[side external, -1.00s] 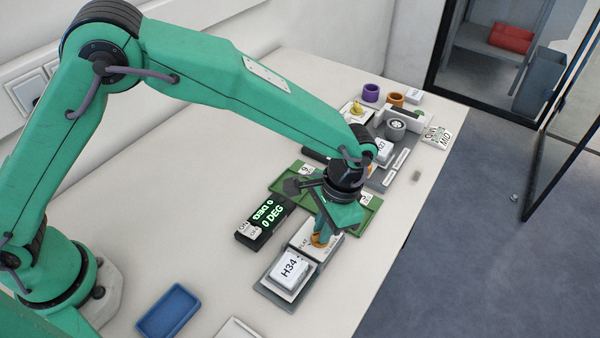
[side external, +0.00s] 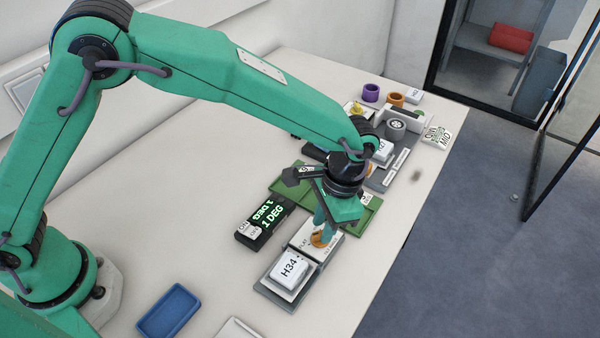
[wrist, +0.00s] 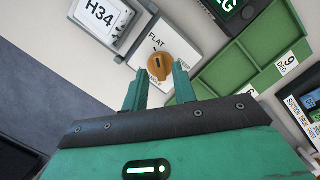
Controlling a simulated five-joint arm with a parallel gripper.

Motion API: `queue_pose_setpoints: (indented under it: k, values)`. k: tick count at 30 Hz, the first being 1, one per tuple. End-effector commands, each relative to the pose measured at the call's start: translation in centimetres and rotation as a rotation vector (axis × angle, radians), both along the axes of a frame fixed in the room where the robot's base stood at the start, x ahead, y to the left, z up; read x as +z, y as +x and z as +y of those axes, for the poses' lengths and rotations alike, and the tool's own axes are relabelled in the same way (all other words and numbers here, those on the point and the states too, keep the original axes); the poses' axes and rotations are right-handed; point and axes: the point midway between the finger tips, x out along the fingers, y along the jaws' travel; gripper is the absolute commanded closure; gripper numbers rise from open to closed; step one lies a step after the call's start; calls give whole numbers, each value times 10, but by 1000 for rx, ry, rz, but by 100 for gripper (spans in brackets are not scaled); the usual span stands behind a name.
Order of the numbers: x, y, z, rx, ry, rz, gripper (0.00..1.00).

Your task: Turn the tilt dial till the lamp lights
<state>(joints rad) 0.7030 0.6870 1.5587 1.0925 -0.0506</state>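The tilt dial (wrist: 159,66) is an orange-brown knob with a dark line, on a white plate marked FLAT (wrist: 150,45). It also shows in the side view (side external: 319,240), partly covered by my fingers. My gripper (side external: 322,232) points down at it. In the wrist view its fingers (wrist: 159,75) lie on either side of the knob, close against it. The black readout (side external: 268,220) beside the plate shows 1 DEG in green. A small round part (wrist: 249,12) by the readout looks dark; I cannot tell for certain that it is the lamp.
A white H34 block (side external: 290,268) sits on a grey stand in front of the dial plate. A green tray (side external: 368,215) lies behind the dial. A blue tray (side external: 168,311) is at the front left. Grinding parts crowd the back; the table's left middle is clear.

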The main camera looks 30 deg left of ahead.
Motion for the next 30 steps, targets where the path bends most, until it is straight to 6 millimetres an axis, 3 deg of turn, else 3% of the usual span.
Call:
queue_pose_setpoints:
  k: [30]
  values:
    - [54, 0, 0, 0, -1, -1, 73]
